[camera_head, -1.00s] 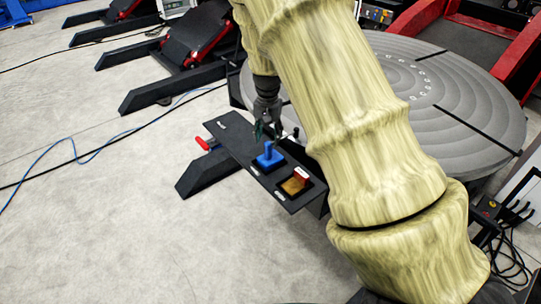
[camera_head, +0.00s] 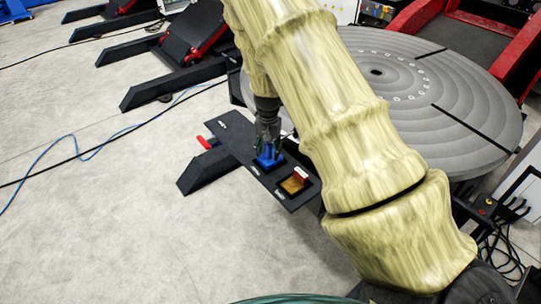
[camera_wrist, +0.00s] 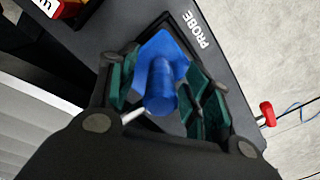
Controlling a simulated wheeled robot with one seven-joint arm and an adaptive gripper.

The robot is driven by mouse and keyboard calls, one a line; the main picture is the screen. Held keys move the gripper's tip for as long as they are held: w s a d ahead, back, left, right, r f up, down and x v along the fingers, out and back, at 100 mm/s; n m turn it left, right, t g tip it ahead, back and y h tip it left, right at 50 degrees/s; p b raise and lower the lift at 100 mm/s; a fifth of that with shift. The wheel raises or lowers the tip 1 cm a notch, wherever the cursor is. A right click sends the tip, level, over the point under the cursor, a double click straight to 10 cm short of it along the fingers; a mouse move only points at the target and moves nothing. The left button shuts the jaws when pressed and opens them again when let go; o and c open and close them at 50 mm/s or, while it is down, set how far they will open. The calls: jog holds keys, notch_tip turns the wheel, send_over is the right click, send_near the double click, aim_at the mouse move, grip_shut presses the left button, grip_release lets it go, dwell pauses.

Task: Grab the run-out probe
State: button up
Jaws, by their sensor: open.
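The run-out probe is a blue piece with an upright round stem on a square blue base, set on a black shelf. In the wrist view the probe (camera_wrist: 162,88) stands between my fingers, beside the white label PROBE. In the head view the blue probe (camera_head: 267,160) shows below my gripper (camera_head: 268,143), partly hidden by the fingers. My gripper (camera_wrist: 165,95) is open, with green finger pads on both sides of the stem. A gap shows on the right; I cannot tell whether the left pad touches.
The black shelf (camera_head: 232,133) also holds a yellow-brown square with a red block (camera_head: 300,174). A red-handled clamp (camera_head: 207,143) sits at its left edge. The big round grey table (camera_head: 455,120) is close behind my arm. Cables cross the floor.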

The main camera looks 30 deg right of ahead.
grip_shut()
jog(key=shift+r, duration=0.15)
dwell(0.4)
